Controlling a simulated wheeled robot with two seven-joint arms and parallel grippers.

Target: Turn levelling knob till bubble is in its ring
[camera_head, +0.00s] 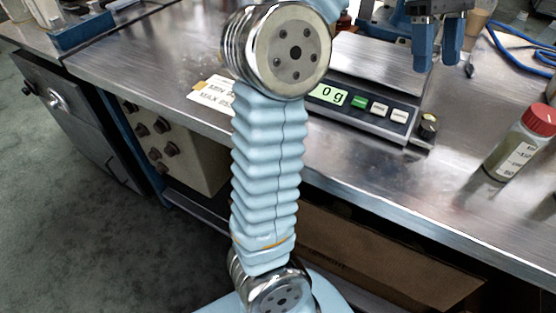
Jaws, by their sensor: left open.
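The digital scale (385,125) stands on the steel bench with its display lit and reading 0 g. Its levelling knob (428,126), dark with a brass-coloured part, is at the scale's front right corner. I cannot make out the bubble or its ring. My left gripper (436,60) is at the top right, pointing down, with its two blue fingers apart and nothing seen between them. It is behind and above the knob in the picture, apart from it. My right gripper is not in view.
A red-capped bottle (517,143) stands right of the scale near the bench's front edge. A paper label (212,95) lies left of the scale, partly behind my arm. A blue cable (520,50) lies at the back right. Bare steel lies between scale and bottle.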

